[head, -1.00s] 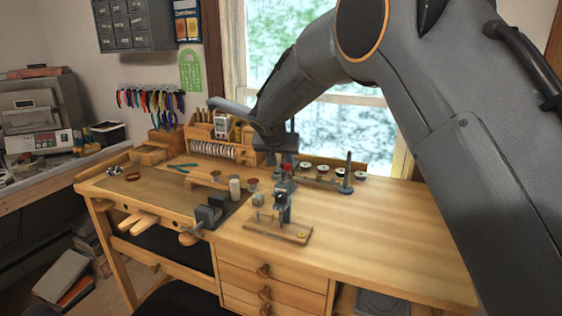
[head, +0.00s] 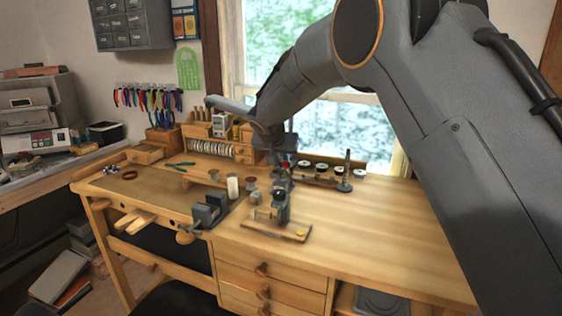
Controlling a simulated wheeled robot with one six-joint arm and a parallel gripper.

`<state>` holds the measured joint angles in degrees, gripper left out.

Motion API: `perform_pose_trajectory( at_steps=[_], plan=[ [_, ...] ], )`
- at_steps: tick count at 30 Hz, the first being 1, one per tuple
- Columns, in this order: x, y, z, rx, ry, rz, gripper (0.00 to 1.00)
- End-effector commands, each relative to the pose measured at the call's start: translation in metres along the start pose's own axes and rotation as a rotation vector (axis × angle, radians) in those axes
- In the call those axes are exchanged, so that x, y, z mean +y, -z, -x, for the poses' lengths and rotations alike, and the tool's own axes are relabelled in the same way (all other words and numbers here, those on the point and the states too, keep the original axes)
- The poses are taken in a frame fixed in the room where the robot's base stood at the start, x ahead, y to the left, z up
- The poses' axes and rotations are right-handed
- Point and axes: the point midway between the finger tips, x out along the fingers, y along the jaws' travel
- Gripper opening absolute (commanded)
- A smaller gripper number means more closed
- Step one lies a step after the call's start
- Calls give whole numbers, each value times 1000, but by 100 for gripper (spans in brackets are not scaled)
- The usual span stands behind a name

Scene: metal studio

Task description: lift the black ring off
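I cannot pick out the black ring with certainty. A dark round piece (head: 279,193) sits at the top of a small grey upright device on a wooden base (head: 290,234), near the middle of the bench. Behind it to the right, a thin dark upright post (head: 346,166) stands on a round grey foot. My gripper (head: 281,164) points down over the back middle of the bench, behind the device in the picture. It is small and dark here, and its fingers blend with the things behind them. I cannot tell whether it holds anything.
A small grey vise (head: 209,211) is at the bench's front edge. A white cylinder (head: 233,188) and small spools stand left of the device. A row of round pieces (head: 322,170) lines the back. The bench's right side (head: 390,235) is clear.

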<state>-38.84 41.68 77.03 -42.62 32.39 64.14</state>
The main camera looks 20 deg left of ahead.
Motion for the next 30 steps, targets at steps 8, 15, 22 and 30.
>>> perform_pose_trajectory(
  at_steps=[8,15,22,30],
  plan=[
    [0,0,0,0,0,0,2],
    [0,7,8,1,0,-1,2],
    [0,16,18,2,0,0,2],
    [0,20,22,0,1,-1,2]
  ],
)
